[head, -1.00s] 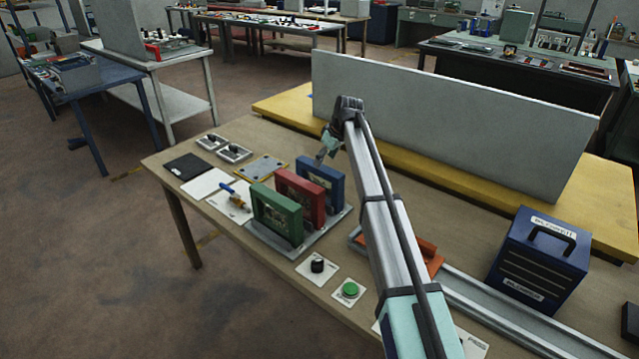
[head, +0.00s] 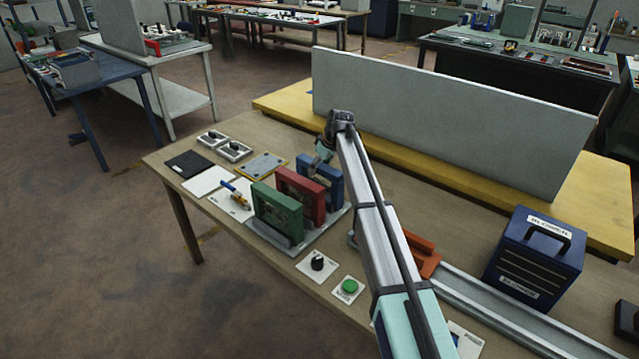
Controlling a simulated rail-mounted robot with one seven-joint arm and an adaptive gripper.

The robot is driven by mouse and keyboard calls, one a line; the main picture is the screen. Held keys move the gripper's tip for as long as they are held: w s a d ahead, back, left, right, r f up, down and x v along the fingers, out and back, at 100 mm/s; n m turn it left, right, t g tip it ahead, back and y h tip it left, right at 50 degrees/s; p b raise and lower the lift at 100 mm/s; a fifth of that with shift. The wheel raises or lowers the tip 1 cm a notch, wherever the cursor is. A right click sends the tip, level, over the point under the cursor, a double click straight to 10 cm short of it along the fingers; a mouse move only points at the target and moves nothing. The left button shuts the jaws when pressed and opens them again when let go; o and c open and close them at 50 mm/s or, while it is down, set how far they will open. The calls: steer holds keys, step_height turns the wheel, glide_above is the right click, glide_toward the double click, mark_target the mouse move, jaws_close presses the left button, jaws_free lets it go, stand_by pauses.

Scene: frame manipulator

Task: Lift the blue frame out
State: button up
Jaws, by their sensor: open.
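The blue frame (head: 333,187) stands upright at the back right end of a row on a grey base plate (head: 318,229). The red frame (head: 301,195) and the green frame (head: 277,213) stand upright in front of it on the same plate. My gripper (head: 321,160) is open, at the top of the blue frame and partly in front of it. Its fingers are small here, and I cannot tell whether they touch the frame. My arm passes close to the right of the blue frame.
A knob plate (head: 317,264) and a green button (head: 349,286) lie near the table's front edge. A blue case (head: 530,262) stands at right. Behind the arm is a long grey panel (head: 450,120). An orange-red block (head: 421,255) sits beside my arm.

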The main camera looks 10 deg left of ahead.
steer(key=shift+f, duration=0.2)
stand_by(0.5)
jaws_close()
